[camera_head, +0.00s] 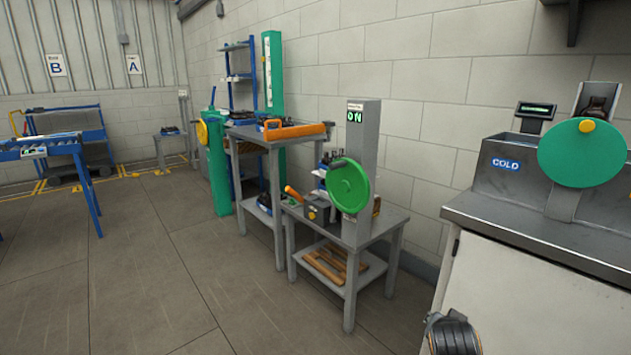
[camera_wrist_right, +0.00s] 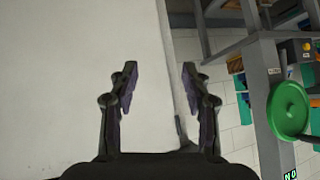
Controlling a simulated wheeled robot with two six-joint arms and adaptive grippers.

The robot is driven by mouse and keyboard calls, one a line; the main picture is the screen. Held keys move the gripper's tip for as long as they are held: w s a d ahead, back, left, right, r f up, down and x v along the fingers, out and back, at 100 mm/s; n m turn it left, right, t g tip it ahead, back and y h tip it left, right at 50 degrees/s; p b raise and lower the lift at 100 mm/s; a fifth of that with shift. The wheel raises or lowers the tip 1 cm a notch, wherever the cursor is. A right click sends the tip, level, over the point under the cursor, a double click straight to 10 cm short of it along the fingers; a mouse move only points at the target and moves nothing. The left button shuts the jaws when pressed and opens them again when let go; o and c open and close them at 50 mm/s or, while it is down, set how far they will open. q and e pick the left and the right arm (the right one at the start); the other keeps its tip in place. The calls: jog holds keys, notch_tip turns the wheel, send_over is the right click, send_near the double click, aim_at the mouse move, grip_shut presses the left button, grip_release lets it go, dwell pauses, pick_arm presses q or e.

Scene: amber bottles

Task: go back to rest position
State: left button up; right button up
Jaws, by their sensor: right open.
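My right gripper (camera_wrist_right: 160,78) shows in the right wrist view with its two dark fingers spread apart and nothing between them. Behind the fingers is a plain white panel, with its edge close to the right finger. In the head view a dark rounded part of my own arm shows at the bottom edge, in front of the white cabinet (camera_head: 492,285). My left gripper is in neither view.
A metal bench marked COLD (camera_head: 505,163) with a green disc (camera_head: 582,152) stands at the right. A grey table (camera_head: 388,222) carries a post with a green wheel (camera_head: 348,185). Blue-legged racks stand at the far left. The floor at the left front is clear.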

jog(key=s+a+f+n+g+y, duration=0.2)
jog(key=s+a+f+n+g, duration=0.15)
jog(key=s+f, duration=1.05)
jog(key=s+a+f+n+g+y, duration=0.25)
jog(key=s+f+n+g, duration=0.2)
jog(key=s+f, duration=0.9)
pick_arm(q)
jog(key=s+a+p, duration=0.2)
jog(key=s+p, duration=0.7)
jog(key=p, duration=0.3)
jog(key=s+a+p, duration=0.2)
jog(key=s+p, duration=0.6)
jog(key=p, duration=0.5)
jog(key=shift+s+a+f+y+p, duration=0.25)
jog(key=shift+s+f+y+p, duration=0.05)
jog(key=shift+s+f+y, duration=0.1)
pick_arm(e)
jog(key=s+d+f, duration=0.1)
jog(key=s+d, duration=0.1)
jog(key=s, duration=0.6)
jog(key=s+d+f, duration=0.2)
jog(key=s, duration=0.7)
jog(key=shift+s+d+n, duration=0.2)
jog(key=shift+s+n, duration=0.05)
jog(key=shift+n, duration=0.15)
jog(key=shift+h, duration=0.25)
